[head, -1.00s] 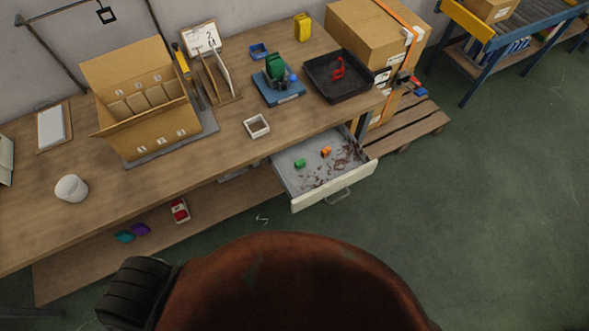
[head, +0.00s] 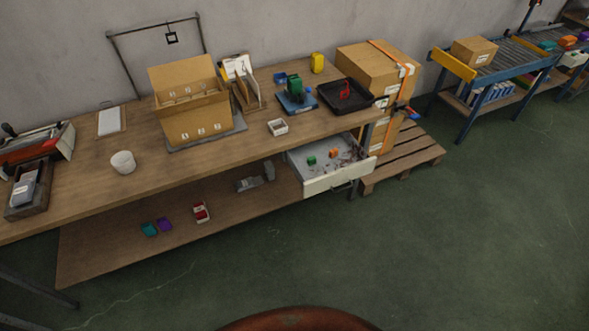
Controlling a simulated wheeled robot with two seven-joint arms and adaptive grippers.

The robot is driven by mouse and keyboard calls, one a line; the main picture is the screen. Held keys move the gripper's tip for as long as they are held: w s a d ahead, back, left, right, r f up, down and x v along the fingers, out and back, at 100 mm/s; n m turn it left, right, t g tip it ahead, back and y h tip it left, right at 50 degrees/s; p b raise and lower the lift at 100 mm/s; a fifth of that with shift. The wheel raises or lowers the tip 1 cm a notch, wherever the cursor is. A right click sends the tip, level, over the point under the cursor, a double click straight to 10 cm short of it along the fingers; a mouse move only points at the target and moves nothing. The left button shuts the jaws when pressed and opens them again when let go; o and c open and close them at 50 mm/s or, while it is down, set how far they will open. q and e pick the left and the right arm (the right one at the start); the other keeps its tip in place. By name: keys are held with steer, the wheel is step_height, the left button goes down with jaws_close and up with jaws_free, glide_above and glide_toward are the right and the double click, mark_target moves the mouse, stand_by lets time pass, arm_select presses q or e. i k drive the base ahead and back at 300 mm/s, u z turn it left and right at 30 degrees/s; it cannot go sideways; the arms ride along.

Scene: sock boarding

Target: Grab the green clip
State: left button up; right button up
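A small green clip (head: 311,160) lies in the open drawer (head: 340,181) under the workbench, in the head view. A small orange clip-like piece (head: 334,153) lies just to its right, apart from it. Brown scraps lie scattered in the drawer's right part. Neither of my grippers shows in the head view, so their state cannot be seen.
The workbench (head: 85,188) carries an open cardboard box (head: 195,122), a black tray (head: 333,99), a white cup (head: 123,162) and a small white box (head: 277,127). A pallet (head: 405,158) with cartons stands right of the drawer. The green floor (head: 440,240) in front is clear.

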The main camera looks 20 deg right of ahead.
mark_target(312, 160)
steer(key=u, duration=0.45)
steer(key=i, duration=1.15)
steer(key=z, duration=0.45)
